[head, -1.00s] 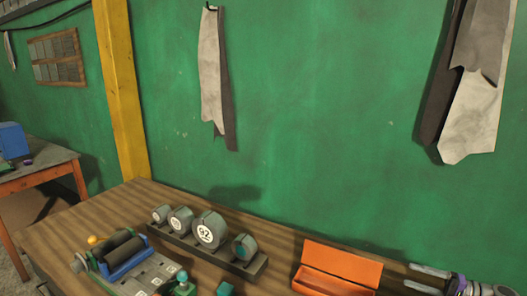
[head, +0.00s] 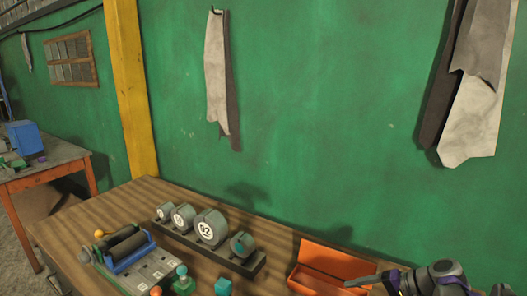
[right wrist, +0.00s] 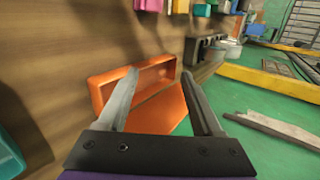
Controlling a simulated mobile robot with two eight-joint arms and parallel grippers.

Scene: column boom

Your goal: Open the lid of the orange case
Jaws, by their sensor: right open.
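The orange case (head: 318,282) sits on the wooden bench near the wall. Its lid (head: 345,262) stands raised at the back, on the wall side, and the hollow inside shows. In the right wrist view the open case (right wrist: 105,94) and its lid (right wrist: 165,110) show between and behind my fingers. My right gripper (head: 362,281) is at the right end of the case, in front of part of it. Its two fingers (right wrist: 161,73) are apart with nothing held between them. I cannot tell whether a finger touches the case or lid. My left gripper is not in view.
A rack of round grey weights (head: 208,240) stands left of the case. A fixture with a dark roller (head: 128,246) and a teal block (head: 223,286) are further left and in front. The green wall (head: 330,130) rises close behind the bench.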

